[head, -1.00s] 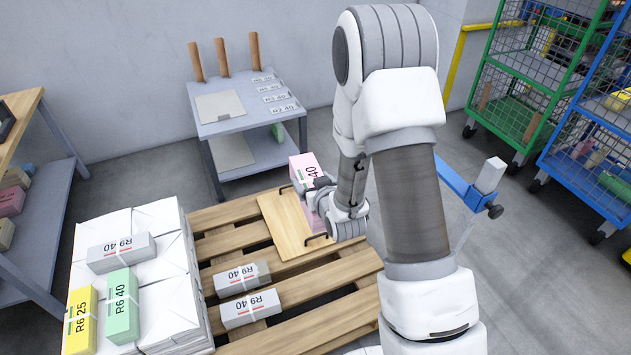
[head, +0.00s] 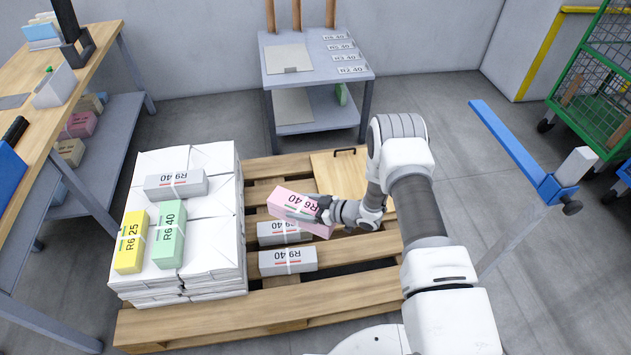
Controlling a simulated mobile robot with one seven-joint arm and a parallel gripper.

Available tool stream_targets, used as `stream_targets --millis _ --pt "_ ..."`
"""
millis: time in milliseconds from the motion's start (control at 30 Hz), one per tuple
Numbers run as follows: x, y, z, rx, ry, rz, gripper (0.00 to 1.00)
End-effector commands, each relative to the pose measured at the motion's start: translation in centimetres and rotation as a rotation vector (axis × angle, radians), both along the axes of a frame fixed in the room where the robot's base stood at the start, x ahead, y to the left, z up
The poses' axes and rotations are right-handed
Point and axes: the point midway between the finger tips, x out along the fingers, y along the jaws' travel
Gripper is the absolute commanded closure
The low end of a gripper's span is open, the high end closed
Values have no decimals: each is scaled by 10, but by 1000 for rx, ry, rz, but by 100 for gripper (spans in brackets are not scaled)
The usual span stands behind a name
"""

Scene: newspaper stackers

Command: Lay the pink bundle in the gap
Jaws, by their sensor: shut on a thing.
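The pink bundle (head: 283,201), labelled R6 40, is held in my gripper (head: 318,211) above the pallet, slightly tilted. My gripper is shut on its right part. Below and in front of it, two grey bundles marked R9 40 lie on the pallet slats, a farther one (head: 272,237) partly covered by the pink bundle and a nearer one (head: 288,262). On the white stack at the left lie a yellow bundle R6 25 (head: 130,243), a green bundle R6 40 (head: 170,234) and a grey bundle R9 40 (head: 176,186). I cannot tell which space is the gap.
The wooden pallet (head: 190,327) carries the white paper stack (head: 215,260) and a wooden board with a handle (head: 338,172). A grey table (head: 315,55) stands behind, a workbench (head: 98,45) at left, a blue rail (head: 507,140) at right. Bare slats lie right of the grey bundles.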

Motion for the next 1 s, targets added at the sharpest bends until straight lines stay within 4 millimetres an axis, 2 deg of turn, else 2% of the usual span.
stream_targets --millis 33,200,500,733,1000 --pt "-9 6 -17 5 -2 51 100" --pt "-45 20 -66 5 -1 221 100" --pt "-116 26 -144 5 -1 497 100" --pt "-150 24 -175 5 -3 619 100" --pt "-158 23 -182 5 -3 649 100"
